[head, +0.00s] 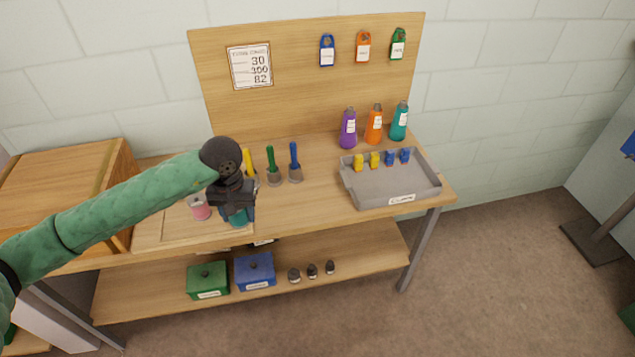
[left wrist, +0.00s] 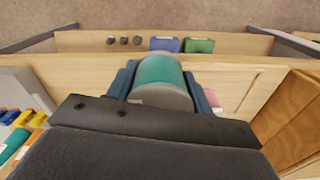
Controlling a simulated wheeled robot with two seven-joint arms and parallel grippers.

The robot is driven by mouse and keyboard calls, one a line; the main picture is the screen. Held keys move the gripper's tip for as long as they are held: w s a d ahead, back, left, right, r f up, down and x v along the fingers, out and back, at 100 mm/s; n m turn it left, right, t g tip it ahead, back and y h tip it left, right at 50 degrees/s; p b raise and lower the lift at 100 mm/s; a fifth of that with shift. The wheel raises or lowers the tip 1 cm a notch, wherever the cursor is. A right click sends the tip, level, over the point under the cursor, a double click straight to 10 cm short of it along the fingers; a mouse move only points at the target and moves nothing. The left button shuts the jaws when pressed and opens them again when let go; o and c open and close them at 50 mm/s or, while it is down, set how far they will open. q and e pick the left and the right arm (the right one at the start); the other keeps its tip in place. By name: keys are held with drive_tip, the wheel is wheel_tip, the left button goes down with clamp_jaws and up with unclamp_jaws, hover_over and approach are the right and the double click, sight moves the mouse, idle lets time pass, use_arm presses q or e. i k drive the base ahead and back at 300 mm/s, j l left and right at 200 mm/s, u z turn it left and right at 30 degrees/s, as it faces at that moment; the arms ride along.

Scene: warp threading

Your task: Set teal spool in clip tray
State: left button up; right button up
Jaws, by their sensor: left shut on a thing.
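The teal spool (left wrist: 160,73) is between the two blue fingers of my left gripper (left wrist: 163,85) in the left wrist view. The gripper is shut on it. In the head view the spool (head: 238,217) shows partly below my left gripper (head: 237,212), over the left part of the bench; I cannot tell whether it touches the surface. The grey clip tray (head: 375,192) lies on the right part of the bench, with yellow and blue clips along its back. Its front is bare. The right gripper is not in view.
A pink spool (head: 199,208) is just left of my left gripper. Handled tools, including a green one (head: 272,165) and a blue one (head: 295,163), stand between gripper and tray. Purple (head: 348,130), orange (head: 374,126) and teal (head: 399,121) bottles stand behind the tray. A wooden box (head: 75,185) is at left.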

sight(392, 188)
drive_tip(key=i+j+z, duration=0.15)
drive_tip(key=z, duration=0.15)
drive_tip(key=i+j+z, duration=0.1)
drive_tip(key=j+z, duration=0.2)
drive_tip(key=z, duration=1.2)
